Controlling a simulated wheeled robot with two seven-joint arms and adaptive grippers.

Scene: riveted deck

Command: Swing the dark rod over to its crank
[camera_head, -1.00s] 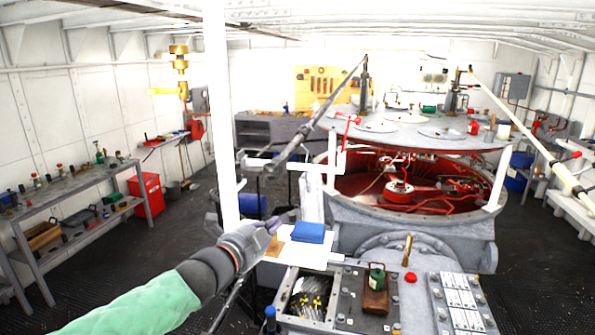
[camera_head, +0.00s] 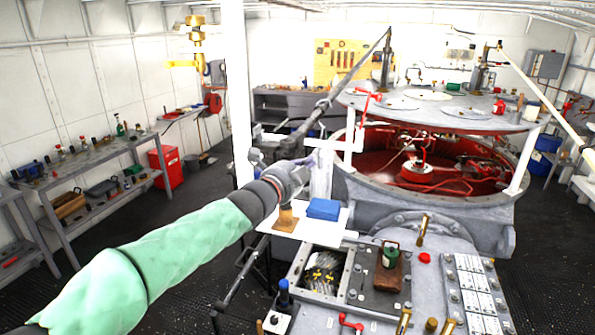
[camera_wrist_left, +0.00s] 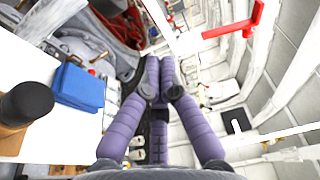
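The dark rod (camera_head: 357,72) slants from a post at upper right down to a dark joint at its lower left end in the head view. My left gripper (camera_head: 308,163) is just below and beside that lower end, above the white board; I cannot tell whether it touches the rod. In the left wrist view its purple fingers (camera_wrist_left: 160,66) bend inward and their tips are close together. I cannot pick out the crank with certainty. My right gripper is out of view.
A blue block (camera_head: 323,208) lies on the white board (camera_head: 287,224). A white upright post (camera_head: 240,100) stands left of the rod. A red handle (camera_head: 366,102) is right of the rod. The large round machine (camera_head: 420,215) fills the right. Dark floor on the left is open.

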